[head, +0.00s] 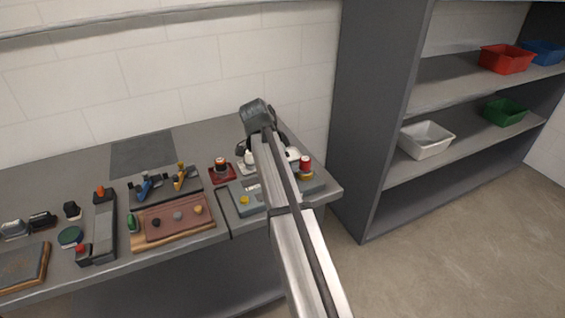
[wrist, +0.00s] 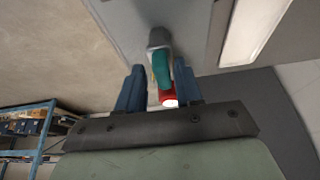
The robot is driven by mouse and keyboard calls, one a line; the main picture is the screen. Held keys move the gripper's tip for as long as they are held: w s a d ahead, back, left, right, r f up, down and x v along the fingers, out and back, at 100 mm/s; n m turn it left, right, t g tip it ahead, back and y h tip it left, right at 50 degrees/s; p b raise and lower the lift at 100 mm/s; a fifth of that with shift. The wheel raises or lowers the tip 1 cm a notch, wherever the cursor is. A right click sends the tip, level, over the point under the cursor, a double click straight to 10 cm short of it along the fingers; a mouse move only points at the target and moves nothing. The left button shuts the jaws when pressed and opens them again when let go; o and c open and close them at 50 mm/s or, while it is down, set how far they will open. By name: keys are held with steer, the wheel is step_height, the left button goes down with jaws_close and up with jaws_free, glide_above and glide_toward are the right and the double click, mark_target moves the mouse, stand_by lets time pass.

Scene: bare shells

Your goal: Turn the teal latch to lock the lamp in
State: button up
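In the wrist view, a teal part, the latch (wrist: 161,68), lies between the two blue fingers of my gripper (wrist: 159,82). The fingers are apart, with narrow gaps beside the teal part, so the gripper looks open around it. A grey piece (wrist: 157,37) sits beyond the latch. A red part with a bright white end (wrist: 168,98) shows between the fingers; I cannot tell whether it is the lamp. In the head view my arm covers part of the grey fixture at the bench's right end, and the teal latch and fingertips are hidden.
The grey bench (head: 200,135) carries several small devices, including a brown board (head: 165,229) and a red-topped piece (head: 305,165). A grey shelf unit (head: 370,130) with red (head: 506,58), white (head: 426,139) and green (head: 505,111) bins stands right. A dark flat patch (head: 142,153) is clear.

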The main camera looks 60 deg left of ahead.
steer(key=shift+o, duration=0.4)
steer(key=shift+a, duration=0.1)
steer(key=shift+r, duration=0.15)
steer(key=shift+s+r, duration=0.1)
steer(key=shift+r, duration=0.15)
steer(key=v, duration=1.3)
